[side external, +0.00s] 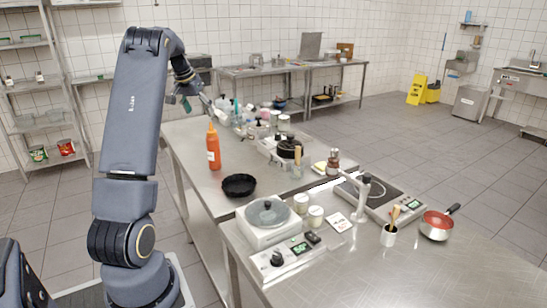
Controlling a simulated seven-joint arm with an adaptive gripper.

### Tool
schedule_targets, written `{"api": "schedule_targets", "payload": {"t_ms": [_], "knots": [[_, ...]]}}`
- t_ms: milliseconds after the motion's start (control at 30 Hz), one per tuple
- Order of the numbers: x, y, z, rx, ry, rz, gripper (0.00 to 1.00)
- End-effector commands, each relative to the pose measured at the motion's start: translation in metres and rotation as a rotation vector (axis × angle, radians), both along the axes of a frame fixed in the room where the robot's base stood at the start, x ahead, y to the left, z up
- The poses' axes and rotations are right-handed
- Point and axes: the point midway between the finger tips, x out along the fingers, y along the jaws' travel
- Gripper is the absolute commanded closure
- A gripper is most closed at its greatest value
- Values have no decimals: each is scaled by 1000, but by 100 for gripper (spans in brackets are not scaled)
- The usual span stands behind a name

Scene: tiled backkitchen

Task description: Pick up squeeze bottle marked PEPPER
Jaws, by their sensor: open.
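An orange-red squeeze bottle (213,150) with a pale label stands upright on the steel table, left of the middle in the side view. Its label is too small to read, so I cannot tell whether it is the one marked PEPPER. Several smaller bottles and containers (265,114) stand crowded farther back on the same table, and their markings are also unreadable. My gripper (191,98) is open above the table's far left part, behind and above the orange-red bottle. I see nothing held in it, and its fingers are small in this view.
A black bowl (239,186) sits nearer than the orange-red bottle. A burner with a dark pan (286,148) stands to the right. Bare table surrounds the bottle.

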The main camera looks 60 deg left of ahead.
Motion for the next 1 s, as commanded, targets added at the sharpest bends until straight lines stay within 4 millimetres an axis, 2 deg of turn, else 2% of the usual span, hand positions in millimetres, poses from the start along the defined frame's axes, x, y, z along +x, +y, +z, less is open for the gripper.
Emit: {"api": "schedule_targets", "payload": {"t_ms": [100,333,667,900,1000], "knots": [[9,5,-28,-5,4,-3,20],[25,17,-75,-3,2,-3,20],[35,25,-105,-2,2,-4,20],[46,33,-138,-1,1,-4,20],[48,35,-143,0,0,-4,20]]}}
